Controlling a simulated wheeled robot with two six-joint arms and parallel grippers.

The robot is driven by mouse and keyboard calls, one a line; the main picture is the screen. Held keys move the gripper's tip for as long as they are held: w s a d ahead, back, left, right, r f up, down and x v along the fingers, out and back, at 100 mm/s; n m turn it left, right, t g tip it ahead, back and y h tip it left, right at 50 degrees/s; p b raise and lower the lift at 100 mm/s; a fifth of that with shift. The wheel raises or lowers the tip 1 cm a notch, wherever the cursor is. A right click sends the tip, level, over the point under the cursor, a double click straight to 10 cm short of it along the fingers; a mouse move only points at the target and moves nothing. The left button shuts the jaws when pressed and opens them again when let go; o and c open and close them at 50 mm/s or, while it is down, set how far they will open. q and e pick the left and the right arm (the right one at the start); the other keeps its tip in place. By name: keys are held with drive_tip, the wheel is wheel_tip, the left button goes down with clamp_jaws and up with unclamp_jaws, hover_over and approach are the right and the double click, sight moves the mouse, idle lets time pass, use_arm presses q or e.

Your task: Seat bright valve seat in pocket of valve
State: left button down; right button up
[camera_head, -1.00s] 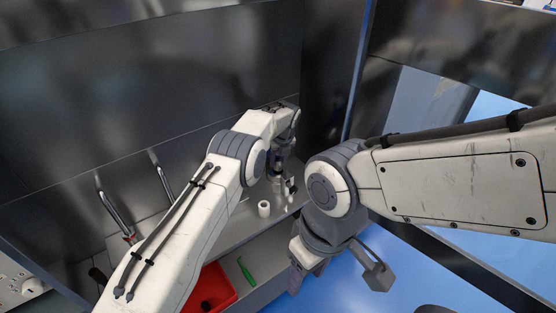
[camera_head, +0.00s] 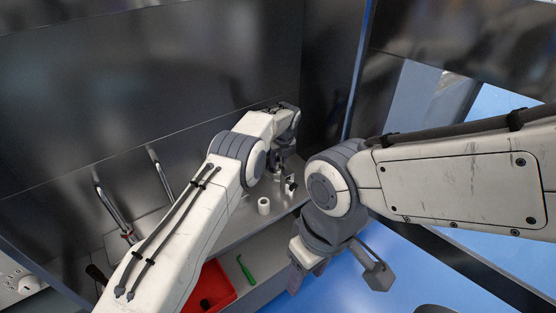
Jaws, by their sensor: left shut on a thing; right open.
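My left gripper (camera_head: 286,184) is over the grey work surface (camera_head: 238,226), at its far right part near the back panel. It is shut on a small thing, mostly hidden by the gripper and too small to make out. A short white hollow cylinder (camera_head: 263,206) stands upright just left of this gripper, apart from it. I cannot tell whether it is a task part. I cannot make out the valve, its pocket or the bright valve seat for certain. My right gripper (camera_head: 305,279) is open and empty, nearer me, beyond the surface's front edge and above the blue floor.
A red bin (camera_head: 218,287) with dark contents is at the lower middle. A green tool (camera_head: 245,270) lies right of it. Metal-handled tools (camera_head: 113,208) stand at the left. Dark panels (camera_head: 150,90) close off the back. My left arm covers much of the surface.

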use_arm(q)
drive_tip(key=shift+f+b, duration=0.35)
drive_tip(key=shift+f, duration=0.05)
drive_tip(key=shift+c, duration=1.9)
unclamp_jaws()
drive_tip(key=b+v, duration=0.2)
drive_tip(key=v, duration=0.8)
drive_tip(key=shift+r+b, duration=0.25)
drive_tip(key=shift+b, duration=0.1)
drive_tip(key=shift+s, duration=0.15)
